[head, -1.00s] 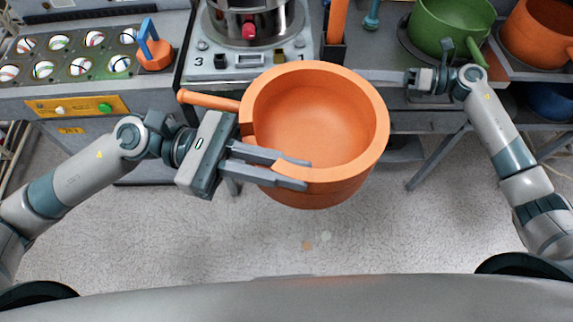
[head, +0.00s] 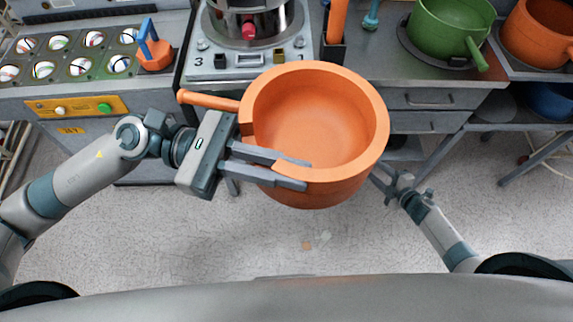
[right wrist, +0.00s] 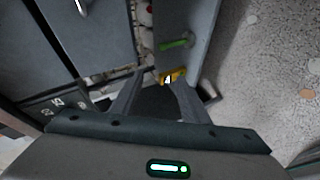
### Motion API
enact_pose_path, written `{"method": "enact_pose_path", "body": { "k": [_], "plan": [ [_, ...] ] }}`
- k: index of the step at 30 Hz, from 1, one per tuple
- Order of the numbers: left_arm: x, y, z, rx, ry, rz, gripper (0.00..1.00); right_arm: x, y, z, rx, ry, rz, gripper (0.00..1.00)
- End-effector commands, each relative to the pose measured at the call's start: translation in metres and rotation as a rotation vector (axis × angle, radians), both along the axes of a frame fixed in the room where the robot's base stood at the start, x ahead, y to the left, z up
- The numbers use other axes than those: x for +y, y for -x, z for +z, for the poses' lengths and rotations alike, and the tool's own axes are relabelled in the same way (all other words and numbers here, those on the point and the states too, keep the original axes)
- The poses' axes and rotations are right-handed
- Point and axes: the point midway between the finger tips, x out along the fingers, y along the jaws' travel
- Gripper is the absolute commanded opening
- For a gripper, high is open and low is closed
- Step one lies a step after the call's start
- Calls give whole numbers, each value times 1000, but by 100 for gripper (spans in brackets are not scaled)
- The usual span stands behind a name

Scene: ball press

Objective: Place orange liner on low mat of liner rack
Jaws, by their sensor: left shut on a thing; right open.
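The orange liner (head: 330,105) is a large open pot with a thick rim and a handle pointing left. It is held in the air in front of the counter. My left gripper (head: 305,174) is shut on the near left side of its wall. My right gripper (head: 384,180) is open and low, just right of the liner, its tips partly hidden by it. In the right wrist view its fingers (right wrist: 155,85) are apart with no object seen between them. At the right, a rack's low shelf bears a dark round mat (head: 494,106), which looks bare.
A green pot (head: 447,28) stands on a dark mat on the counter. Another orange pot (head: 540,35) is at the far right, with a blue pot (head: 550,103) below it. A steel press (head: 250,25) and a ball tray (head: 70,58) are at the back left.

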Motion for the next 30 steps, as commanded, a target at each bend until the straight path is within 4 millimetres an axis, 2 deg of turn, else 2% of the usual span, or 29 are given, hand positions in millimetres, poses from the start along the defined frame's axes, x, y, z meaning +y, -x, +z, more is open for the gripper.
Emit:
{"method": "enact_pose_path", "body": {
  "k": [1, 6, 11, 15, 21, 30],
  "plan": [
    [0, 0, 1, -3, 2, 0, 0, 0, 15, -18, 46, -30, -52, 41],
    [0, 0, 1, -3, 2, 0, 0, -4, 61, -73, 195, -120, -230, 41],
    [0, 0, 1, -3, 2, 0, 0, -3, 111, -119, 330, -192, -387, 41],
    [0, 0, 1, -3, 2, 0, 0, 1, 158, -154, 443, -245, -516, 41],
    [0, 0, 1, -3, 2, 0, 0, 13, 231, -197, 602, -309, -690, 41],
    [0, 0, 1, -3, 2, 0, 0, 40, 346, -244, 831, -379, -935, 41]
  ]
}}
